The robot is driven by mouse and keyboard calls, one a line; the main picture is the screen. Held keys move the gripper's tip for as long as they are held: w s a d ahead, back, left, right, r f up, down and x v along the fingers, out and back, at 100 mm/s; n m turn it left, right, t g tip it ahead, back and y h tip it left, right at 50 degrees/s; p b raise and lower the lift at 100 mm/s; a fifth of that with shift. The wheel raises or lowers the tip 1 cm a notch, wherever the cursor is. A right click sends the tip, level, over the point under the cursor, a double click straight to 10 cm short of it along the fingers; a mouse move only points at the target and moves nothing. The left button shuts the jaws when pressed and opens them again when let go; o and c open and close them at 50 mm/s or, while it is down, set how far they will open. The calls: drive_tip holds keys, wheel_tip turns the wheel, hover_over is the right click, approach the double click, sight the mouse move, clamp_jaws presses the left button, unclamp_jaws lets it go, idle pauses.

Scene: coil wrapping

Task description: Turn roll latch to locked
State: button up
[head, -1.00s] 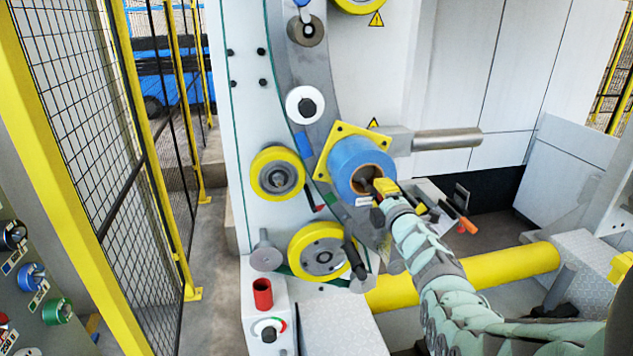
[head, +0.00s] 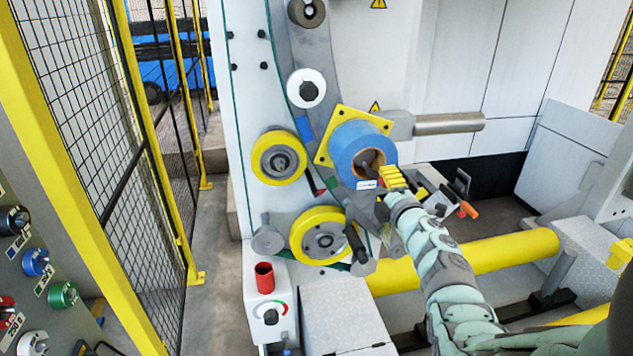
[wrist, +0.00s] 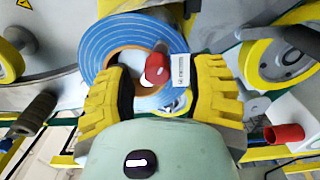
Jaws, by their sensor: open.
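The blue roll (head: 350,142) sits on a spindle in front of a yellow square plate; it also shows in the wrist view (wrist: 105,45). In the wrist view a red knob (wrist: 157,68), which looks like the roll latch, stands out from the roll's brown core (wrist: 122,60). My gripper (head: 390,178) is in front of the core's right side. In the wrist view its yellow fingers (wrist: 160,74) are spread apart, with the red knob between them in the picture. I cannot tell whether either finger touches it. The latch's setting is not readable.
Yellow-rimmed rollers (head: 279,158) and (head: 325,235) sit left of and below the roll. A metal bar (head: 450,124) sticks out on the right. An orange-tipped handle (head: 467,210) is right of my gripper.

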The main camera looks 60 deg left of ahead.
drive_tip(key=v, duration=0.9)
drive_tip(key=shift+d+f, duration=0.1)
idle(0.4)
